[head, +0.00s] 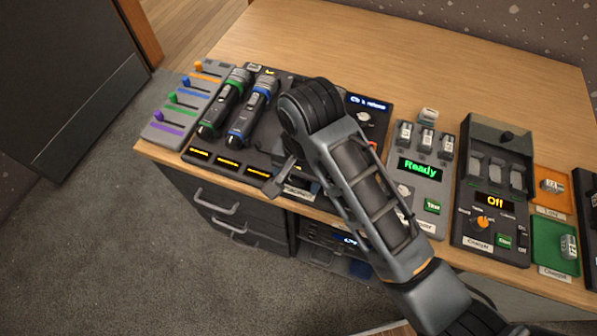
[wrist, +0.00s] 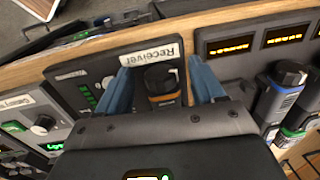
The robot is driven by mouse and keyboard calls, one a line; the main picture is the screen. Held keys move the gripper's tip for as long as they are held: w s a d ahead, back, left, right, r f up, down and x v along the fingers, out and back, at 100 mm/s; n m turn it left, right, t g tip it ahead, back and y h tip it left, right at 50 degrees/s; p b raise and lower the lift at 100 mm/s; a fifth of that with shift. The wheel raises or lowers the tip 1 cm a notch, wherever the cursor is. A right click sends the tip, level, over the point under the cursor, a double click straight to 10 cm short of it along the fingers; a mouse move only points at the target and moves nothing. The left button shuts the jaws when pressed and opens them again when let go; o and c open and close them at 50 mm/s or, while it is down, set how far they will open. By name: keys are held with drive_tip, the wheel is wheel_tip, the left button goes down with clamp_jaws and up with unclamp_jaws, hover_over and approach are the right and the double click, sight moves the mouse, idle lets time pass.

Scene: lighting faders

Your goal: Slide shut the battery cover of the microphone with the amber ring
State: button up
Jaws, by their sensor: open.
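The microphone with the amber ring (wrist: 163,82) is in the wrist view, dark, with its end and part of an orange band showing; the rest is hidden behind my gripper's body. My gripper (wrist: 163,76) is open, with one blue finger on each side of this microphone. Whether a finger touches it I cannot tell. In the head view my arm covers this microphone, and my gripper (head: 290,184) is low over the console's front edge. The battery cover cannot be made out in either view.
Microphones with a green ring (head: 224,104) and a blue ring (head: 252,112) lie to the left on the console. A fader panel (head: 186,104) is further left. The tester (head: 419,185) and charger (head: 495,190) stand right of my arm. The back of the desk (head: 420,55) is clear.

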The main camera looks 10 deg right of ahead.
drive_tip(key=shift+c, duration=0.4)
drive_tip(key=c, duration=1)
drive_tip(key=shift+w+d+p, duration=0.3)
drive_tip(key=shift+w+d, duration=0.25)
drive_tip(key=shift+w, duration=0.3)
drive_tip(key=shift+w+d+p, duration=0.25)
drive_tip(key=shift+w+d, duration=0.35)
drive_tip(key=shift+w, duration=0.2)
drive_tip(key=shift+w+d+p, duration=0.3)
drive_tip(key=shift+w+d, duration=0.25)
drive_tip(key=shift+w, duration=0.3)
drive_tip(key=shift+c, duration=0.2)
drive_tip(key=o, duration=1.1)
drive_tip(key=shift+r, duration=0.1)
drive_tip(key=r, duration=0.5)
drive_tip(key=r+p, duration=0.1)
drive_tip(key=r, duration=0.1)
drive_tip(key=shift+s+d+r, duration=0.25)
drive_tip(key=shift+r, duration=0.05)
